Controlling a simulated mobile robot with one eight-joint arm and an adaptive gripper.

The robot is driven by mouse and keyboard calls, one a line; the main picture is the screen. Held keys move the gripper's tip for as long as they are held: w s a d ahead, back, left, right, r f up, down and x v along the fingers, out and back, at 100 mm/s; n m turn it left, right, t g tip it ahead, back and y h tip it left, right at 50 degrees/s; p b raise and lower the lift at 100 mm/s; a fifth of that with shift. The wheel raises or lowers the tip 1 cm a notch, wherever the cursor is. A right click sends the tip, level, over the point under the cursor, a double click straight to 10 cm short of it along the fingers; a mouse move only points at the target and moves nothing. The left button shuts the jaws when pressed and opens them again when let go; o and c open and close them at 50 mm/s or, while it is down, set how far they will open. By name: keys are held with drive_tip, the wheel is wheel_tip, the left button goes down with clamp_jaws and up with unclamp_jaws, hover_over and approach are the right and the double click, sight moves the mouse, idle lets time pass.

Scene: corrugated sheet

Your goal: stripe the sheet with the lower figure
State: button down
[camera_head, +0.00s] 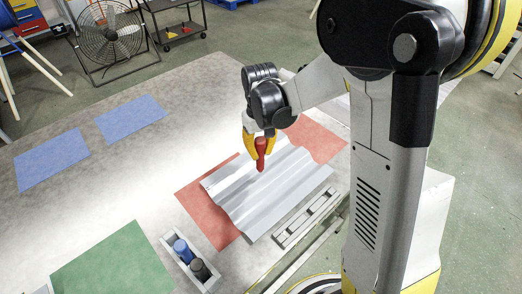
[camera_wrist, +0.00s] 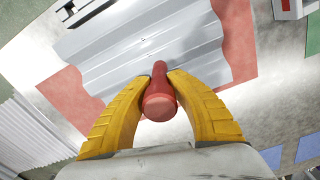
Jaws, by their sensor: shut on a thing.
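The silver corrugated sheet (camera_head: 262,200) lies on the table with its ridges running lengthwise. It also fills the upper middle of the wrist view (camera_wrist: 120,55). My gripper (camera_head: 259,141) has yellow fingers and is shut on a red marker-like tool (camera_head: 261,161). In the wrist view the fingers (camera_wrist: 160,80) close on both sides of the red tool (camera_wrist: 159,103). The tool points down over the far part of the sheet; I cannot tell whether its tip touches. The sheet's visible surface looks plain silver, and no figures are legible.
Red mats (camera_head: 207,214) show past the sheet's ends. A grey slotted bar (camera_head: 308,219) lies along its near right side. A grey holder (camera_head: 169,240) with a blue tool (camera_head: 182,250) and a black tool (camera_head: 199,269) stands nearer. Blue mats (camera_head: 52,158) and a green mat (camera_head: 112,268) lie left.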

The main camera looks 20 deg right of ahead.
sight(263, 163)
drive_tip(key=shift+a, duration=0.15)
wheel_tip(263, 163, down, 6)
drive_tip(key=b, duration=0.5)
drive_tip(key=shift+f, duration=0.25)
drive_tip(key=shift+f+b, duration=0.25)
drive_tip(key=shift+b, duration=0.2)
idle(0.7)
drive_tip(key=shift+w+d+r, duration=0.1)
drive_tip(key=shift+w+d, duration=0.15)
drive_tip(key=shift+d, duration=0.5)
drive_tip(key=shift+w+d, duration=0.3)
drive_tip(key=shift+d, duration=0.35)
